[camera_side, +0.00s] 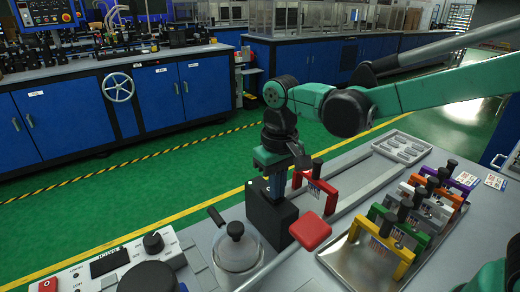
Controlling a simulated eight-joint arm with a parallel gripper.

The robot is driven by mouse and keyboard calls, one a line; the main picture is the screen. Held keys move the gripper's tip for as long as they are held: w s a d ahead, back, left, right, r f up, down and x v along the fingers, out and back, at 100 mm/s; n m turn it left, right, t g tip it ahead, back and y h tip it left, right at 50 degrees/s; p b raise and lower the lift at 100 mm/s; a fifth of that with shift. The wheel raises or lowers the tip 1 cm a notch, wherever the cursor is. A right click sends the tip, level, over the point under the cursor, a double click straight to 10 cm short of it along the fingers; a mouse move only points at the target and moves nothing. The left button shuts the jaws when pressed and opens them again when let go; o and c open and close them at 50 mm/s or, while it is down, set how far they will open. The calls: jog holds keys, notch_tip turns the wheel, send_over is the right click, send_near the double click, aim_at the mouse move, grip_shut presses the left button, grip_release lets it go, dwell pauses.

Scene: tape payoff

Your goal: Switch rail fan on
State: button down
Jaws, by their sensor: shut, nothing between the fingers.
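I cannot identify the rail fan or its switch for certain. A light control panel (118,262) at the lower left carries a dark display, black knobs and a small red part at its left edge; its labels are too small to read. My gripper (277,190) points down at the picture's middle, shut and empty, over or just behind a black block (266,216). Whether its tips touch the block cannot be told. The gripper is well apart from the panel, up and to its right.
A red square pad (310,231) and a red frame with a black knob (321,186) stand close to my gripper. A lidded round pot (238,252) is in front. Several coloured frames stand on a metal tray (345,262) at right. Blue cabinets (70,118) are behind.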

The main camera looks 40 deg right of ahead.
jog(key=shift+r, duration=3.55)
jog(key=shift+s+d+t, duration=0.3)
jog(key=shift+d, duration=0.15)
jog(key=s+d+f+t, duration=0.4)
jog(key=s+d+t, duration=0.2)
jog(key=shift+s+d+t, duration=0.15)
jog(key=shift+d+t, duration=0.15)
jog(key=shift+d, duration=0.05)
